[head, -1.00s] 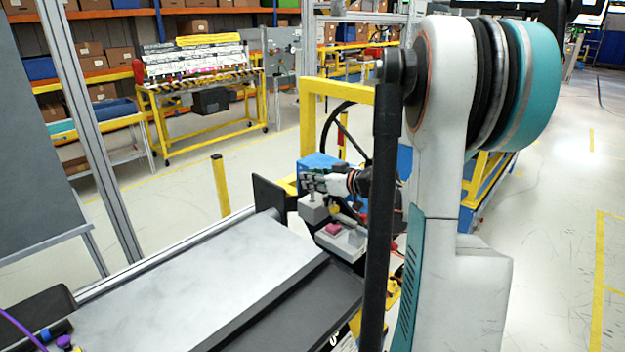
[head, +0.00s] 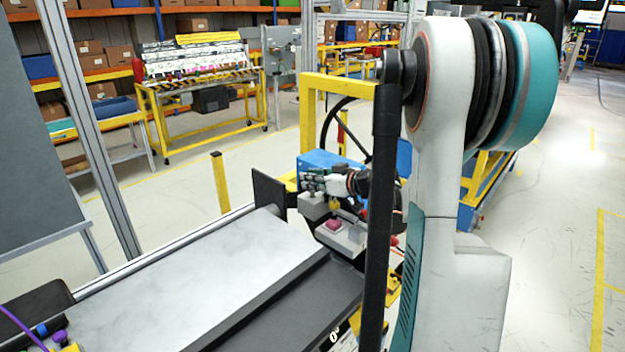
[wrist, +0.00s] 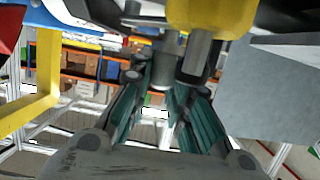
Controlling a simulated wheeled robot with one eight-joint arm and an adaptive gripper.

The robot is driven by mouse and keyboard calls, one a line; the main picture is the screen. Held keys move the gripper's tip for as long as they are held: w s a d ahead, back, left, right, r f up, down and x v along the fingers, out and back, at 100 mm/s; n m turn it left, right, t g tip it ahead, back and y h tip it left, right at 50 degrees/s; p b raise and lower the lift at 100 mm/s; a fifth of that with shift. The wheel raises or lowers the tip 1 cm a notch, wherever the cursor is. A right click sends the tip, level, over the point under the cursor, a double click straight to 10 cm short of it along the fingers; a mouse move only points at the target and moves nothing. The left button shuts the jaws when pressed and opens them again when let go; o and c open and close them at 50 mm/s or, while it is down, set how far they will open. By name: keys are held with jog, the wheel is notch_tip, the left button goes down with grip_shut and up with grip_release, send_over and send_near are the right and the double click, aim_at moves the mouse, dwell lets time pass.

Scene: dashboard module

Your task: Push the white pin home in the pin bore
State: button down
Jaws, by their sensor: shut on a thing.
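In the head view my gripper (head: 316,184) is small, over a grey fixture beyond the far end of the light grey surface, and partly hidden behind my own arm. In the wrist view my gripper (wrist: 158,92) has teal ribbed pads close together. A pale grey-white cylinder (wrist: 164,62) that looks like the white pin shows between them. Its far end and the pin bore cannot be made out. A yellow part (wrist: 206,14) with a grey shaft is close beside it at the top, and shows just below my gripper in the head view (head: 335,206).
A blue box (head: 325,160) and a black wheel (head: 338,128) stand behind. A dark upright plate (head: 269,188) is to the left. A grey panel (wrist: 275,85) fills the wrist view's right side.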

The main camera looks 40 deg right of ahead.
jog(key=shift+f+b, duration=0.6)
jog(key=shift+f, duration=0.2)
jog(key=c, duration=1.4)
grip_release()
jog(key=v, duration=1.2)
jog(key=shift+w+r, duration=0.1)
